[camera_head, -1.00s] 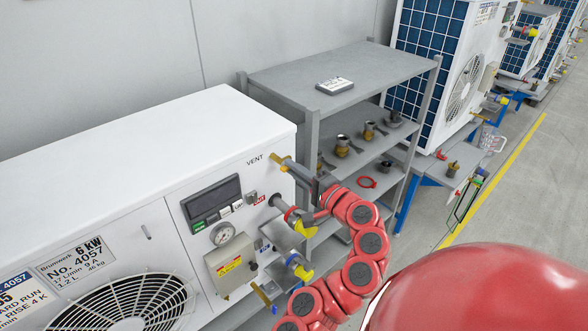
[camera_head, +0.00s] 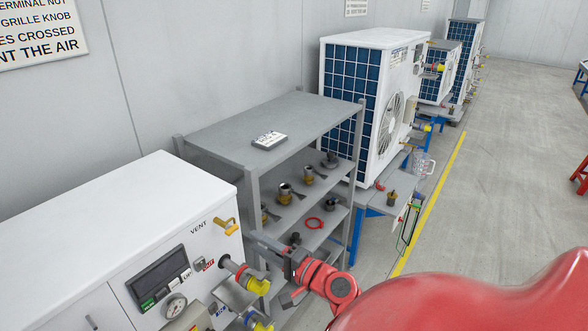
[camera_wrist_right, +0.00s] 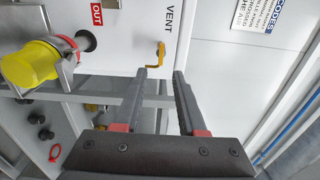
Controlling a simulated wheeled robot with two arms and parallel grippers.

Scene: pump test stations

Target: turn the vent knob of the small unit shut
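The near white unit (camera_head: 110,215) stands at the lower left in the head view. Its brass-yellow vent knob (camera_head: 228,226) is on the front panel beside the VENT lettering. The knob also shows in the wrist view (camera_wrist_right: 158,56), just beyond the fingertips. My right gripper (camera_head: 259,243) is just right of the knob in the head view, apart from it. In the wrist view its two fingers (camera_wrist_right: 159,76) are spread with nothing between them. The knob's handle looks bent to one side; I cannot tell whether the vent is shut. My left gripper is out of view.
Below the knob, a pipe with a yellow cap (camera_head: 247,277) sticks out by the OUT label. A grey shelf (camera_head: 225,135) with fittings stands close behind my right gripper. Larger white units (camera_head: 372,110) stand farther back.

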